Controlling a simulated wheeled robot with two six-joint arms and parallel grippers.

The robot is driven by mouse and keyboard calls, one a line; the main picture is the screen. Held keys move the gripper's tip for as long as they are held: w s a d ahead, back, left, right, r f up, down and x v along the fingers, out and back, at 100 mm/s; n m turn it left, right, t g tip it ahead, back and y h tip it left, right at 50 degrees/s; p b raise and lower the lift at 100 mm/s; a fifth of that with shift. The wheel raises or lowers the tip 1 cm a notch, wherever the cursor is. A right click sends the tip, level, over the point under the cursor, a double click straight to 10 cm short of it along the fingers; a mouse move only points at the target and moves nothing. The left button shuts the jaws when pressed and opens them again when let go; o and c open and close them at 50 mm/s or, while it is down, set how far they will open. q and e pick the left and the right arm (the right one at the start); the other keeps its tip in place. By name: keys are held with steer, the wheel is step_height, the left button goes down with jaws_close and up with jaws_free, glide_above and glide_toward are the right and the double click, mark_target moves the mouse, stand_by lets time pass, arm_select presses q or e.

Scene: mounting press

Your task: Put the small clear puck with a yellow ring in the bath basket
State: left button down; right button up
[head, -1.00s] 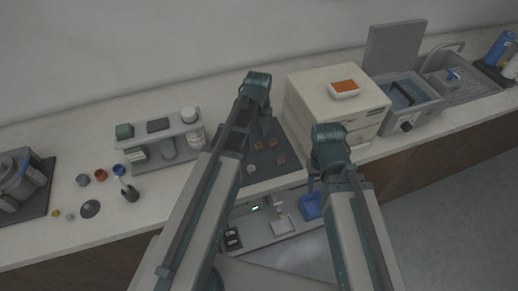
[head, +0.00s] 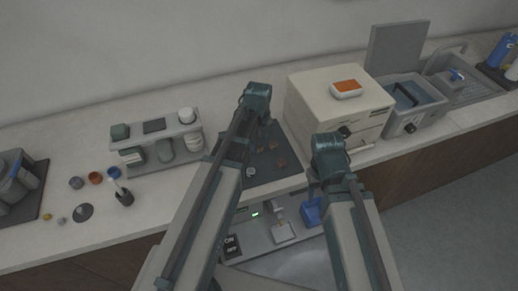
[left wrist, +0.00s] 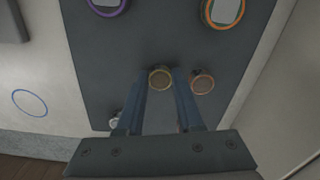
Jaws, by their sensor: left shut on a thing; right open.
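The small clear puck with a yellow ring (left wrist: 160,78) is between the fingertips of my left gripper (left wrist: 163,88) in the left wrist view, over the dark mat (left wrist: 85,70). My left gripper is shut on it; in the head view this gripper (head: 262,128) is over the mat, largely behind its own arm. The bath (head: 424,112) stands open at the right, with the dark blue basket (head: 406,95) in it. My right gripper (head: 312,186) is open in front of the counter, left of the bath.
Close right of the held puck is a red-ringed puck (left wrist: 202,83). Purple-ringed (left wrist: 107,8) and orange-ringed (left wrist: 225,12) pucks lie farther up the mat. A cream cabinet (head: 320,103) with an orange-topped tray (head: 346,88) stands between mat and bath.

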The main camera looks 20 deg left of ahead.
mark_target(259, 147)
arm_select(q)
steer(key=shift+r, duration=0.1)
step_height(259, 147, up, 10)
steer(key=p, duration=1)
